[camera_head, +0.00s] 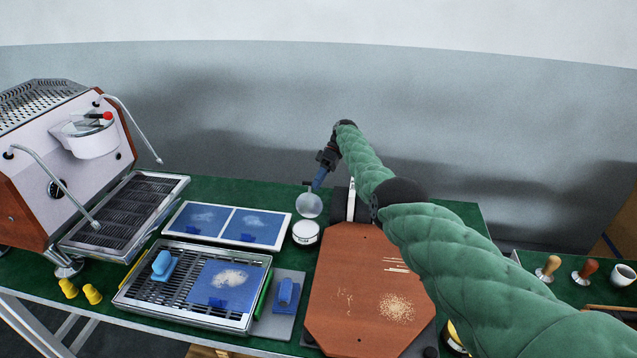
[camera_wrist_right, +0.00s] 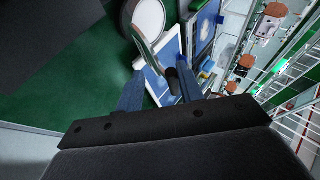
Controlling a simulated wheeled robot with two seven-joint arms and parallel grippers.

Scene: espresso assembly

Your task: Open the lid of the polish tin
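The polish tin (camera_head: 305,233) stands on the green table, a round tin with a white top face. It shows at the top of the right wrist view (camera_wrist_right: 148,16). A round grey disc, apparently its lid (camera_head: 309,206), stands up behind the tin; in the wrist view the lid (camera_wrist_right: 144,48) shows as a thin curved edge. My right gripper (camera_head: 318,184) is just above the lid's upper edge. Its blue fingers (camera_wrist_right: 160,85) are spread apart, with a small dark cylinder (camera_wrist_right: 172,79) showing between them. Contact with the lid cannot be told. My left gripper is out of view.
A white tray with blue mats (camera_head: 181,232) lies left of the tin. A drip tray (camera_head: 122,300) is nearer, beside a grey block (camera_head: 285,290). A brown board (camera_head: 350,320) with crumbs lies right. The espresso machine (camera_head: 60,165) stands far left.

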